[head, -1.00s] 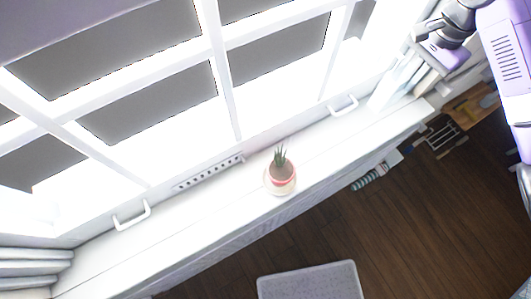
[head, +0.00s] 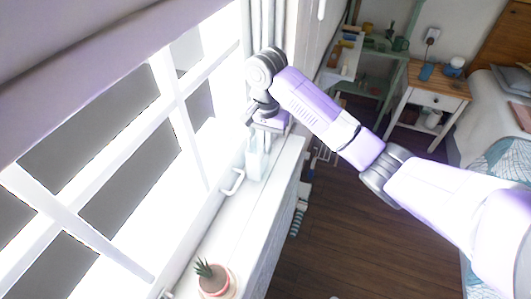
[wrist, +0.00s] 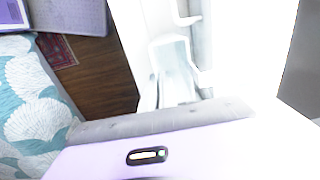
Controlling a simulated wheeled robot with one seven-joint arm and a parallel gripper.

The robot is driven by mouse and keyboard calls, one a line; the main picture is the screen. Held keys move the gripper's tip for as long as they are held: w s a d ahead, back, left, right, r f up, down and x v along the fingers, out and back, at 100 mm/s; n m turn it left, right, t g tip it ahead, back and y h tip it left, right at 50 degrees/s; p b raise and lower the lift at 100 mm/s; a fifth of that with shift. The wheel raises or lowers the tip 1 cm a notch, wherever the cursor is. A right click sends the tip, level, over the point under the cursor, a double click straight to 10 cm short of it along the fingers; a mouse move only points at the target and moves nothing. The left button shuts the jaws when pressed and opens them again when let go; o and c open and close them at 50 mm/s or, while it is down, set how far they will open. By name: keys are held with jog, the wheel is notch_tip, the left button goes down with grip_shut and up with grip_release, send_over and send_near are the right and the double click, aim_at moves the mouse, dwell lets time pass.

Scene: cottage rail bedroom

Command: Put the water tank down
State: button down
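My gripper (head: 263,134) points down over the right end of the white window sill, close to the window. A pale, bluish, see-through shape (head: 257,158) is directly below it, and I take this as the water tank. In the wrist view a similar pale, clear shape (wrist: 175,70) with white edges shows just beyond my gripper's body. Glare washes out its outline against the white sill. My fingertips do not show clearly, so I cannot tell whether they are closed on it or whether its base touches the sill.
A potted succulent (head: 214,279) stands on the sill (head: 221,222) at the near end. A white window handle (head: 233,182) sticks out beside the pale shape. A white curtain (head: 265,25) hangs behind my gripper. A wooden-topped nightstand (head: 437,78) and a bed (head: 497,165) are at right.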

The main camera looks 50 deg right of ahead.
jog(key=shift+f+p, duration=0.4)
jog(key=shift+f, duration=0.95)
jog(key=c, duration=1.7)
grip_release()
jog(key=shift+f, duration=0.15)
notch_tip(320, 180, up, 10)
jog(key=shift+d+f+p, duration=0.1)
jog(key=shift+p, duration=0.85)
jog(key=shift+r, duration=1.3)
